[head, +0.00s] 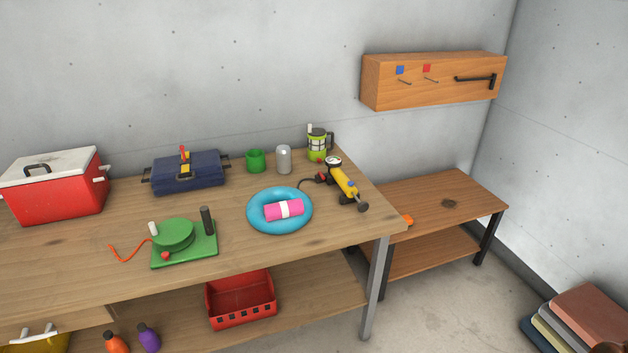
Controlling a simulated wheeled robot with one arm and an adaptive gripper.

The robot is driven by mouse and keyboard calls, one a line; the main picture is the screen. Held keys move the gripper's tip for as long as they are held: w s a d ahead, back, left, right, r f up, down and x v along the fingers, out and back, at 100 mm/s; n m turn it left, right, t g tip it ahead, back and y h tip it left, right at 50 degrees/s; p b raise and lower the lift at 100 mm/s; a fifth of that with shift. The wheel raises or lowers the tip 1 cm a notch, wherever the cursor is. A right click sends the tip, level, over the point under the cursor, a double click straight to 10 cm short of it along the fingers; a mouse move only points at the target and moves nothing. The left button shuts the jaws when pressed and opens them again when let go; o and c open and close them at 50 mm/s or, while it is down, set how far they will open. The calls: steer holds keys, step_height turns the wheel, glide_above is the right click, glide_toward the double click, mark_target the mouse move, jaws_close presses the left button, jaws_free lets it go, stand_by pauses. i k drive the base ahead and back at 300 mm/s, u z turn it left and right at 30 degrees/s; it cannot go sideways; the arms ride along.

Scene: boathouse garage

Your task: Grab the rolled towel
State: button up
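The rolled towel (271,212) is a pink roll with a white band around its middle. It lies on the blue round plate or ring (252,222), near the front right part of the wooden workbench (330,240). It lies slightly tilted in the picture, and nothing covers it from this view. My gripper is not in the head view.
A yellow pump (343,181) with a gauge and hose lies close right of the blue ring. A green reel device (174,236) stands to its left. A silver can (283,160), green mug (256,161) and green lantern (318,146) stand behind. Bare wood lies in front.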

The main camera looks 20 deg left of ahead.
mark_target(285, 209)
steer(key=i, duration=1.45)
steer(key=u, duration=2.8)
steer(key=i, duration=0.45)
steer(key=u, duration=0.05)
